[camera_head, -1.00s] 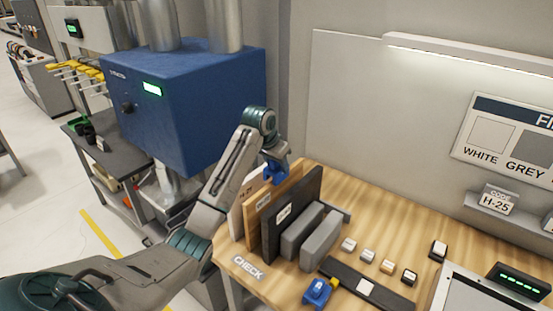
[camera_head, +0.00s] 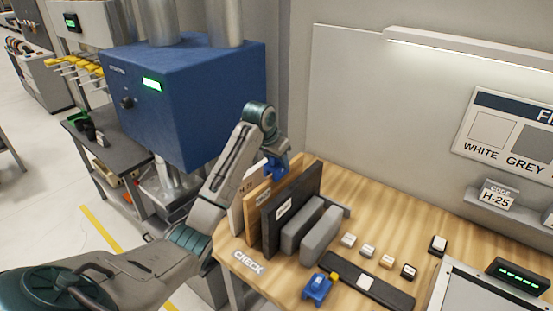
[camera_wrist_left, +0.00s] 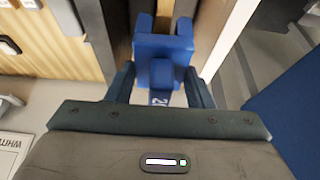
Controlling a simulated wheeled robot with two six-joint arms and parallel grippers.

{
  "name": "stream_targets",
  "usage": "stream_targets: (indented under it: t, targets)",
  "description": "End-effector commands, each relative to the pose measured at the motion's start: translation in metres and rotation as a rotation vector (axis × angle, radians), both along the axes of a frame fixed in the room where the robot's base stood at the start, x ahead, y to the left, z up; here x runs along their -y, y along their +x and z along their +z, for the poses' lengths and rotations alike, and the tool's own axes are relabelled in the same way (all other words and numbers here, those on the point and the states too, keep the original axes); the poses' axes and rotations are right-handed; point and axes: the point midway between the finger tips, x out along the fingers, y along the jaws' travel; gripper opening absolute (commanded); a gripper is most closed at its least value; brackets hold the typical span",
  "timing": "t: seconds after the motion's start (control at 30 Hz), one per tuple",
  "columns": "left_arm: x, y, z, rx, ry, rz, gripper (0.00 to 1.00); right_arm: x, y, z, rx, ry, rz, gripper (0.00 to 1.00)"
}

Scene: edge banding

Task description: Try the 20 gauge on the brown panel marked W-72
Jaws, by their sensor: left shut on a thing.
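My left gripper (camera_head: 273,155) is shut on a blue gauge (camera_head: 276,168) above the upright panels. In the left wrist view the gripper (camera_wrist_left: 160,88) has a finger on each side of the gauge (camera_wrist_left: 160,45). The gauge has two prongs with a slot between them, and a partly hidden label starting with "2". The brown panel (camera_head: 263,198) stands between a white panel (camera_head: 237,212) and a black panel (camera_head: 297,208). Its label is too small to read surely. The gauge is at its far upper end; I cannot tell whether they touch. My right gripper is out of view.
Grey blocks (camera_head: 312,232) stand beside the black panel. Another blue gauge (camera_head: 318,288) lies near the wooden bench's front edge, by a dark strip (camera_head: 385,292) and several small blocks. A blue machine (camera_head: 185,100) stands behind my left arm. A CHECK label (camera_head: 248,261) marks the bench front.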

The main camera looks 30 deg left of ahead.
Motion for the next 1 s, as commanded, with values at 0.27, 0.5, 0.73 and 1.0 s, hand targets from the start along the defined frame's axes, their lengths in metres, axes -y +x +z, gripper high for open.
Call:
stream_targets:
  t: [0.27,0.5,0.73,1.0]
  targets:
    - [0.0001,0.0001,-0.0034,0.000,0.000,0.000,0.18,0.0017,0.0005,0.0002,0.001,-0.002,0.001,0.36]
    - [0.0001,0.0000,-0.0065,0.000,0.000,0.000,0.18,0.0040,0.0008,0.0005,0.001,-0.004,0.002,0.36]
    - [0.0001,-0.0002,-0.0093,-0.001,0.000,0.000,0.18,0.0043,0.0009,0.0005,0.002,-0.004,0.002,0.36]
    - [0.0001,-0.0001,-0.0105,0.000,0.000,0.000,0.18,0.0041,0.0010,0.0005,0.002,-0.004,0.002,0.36]
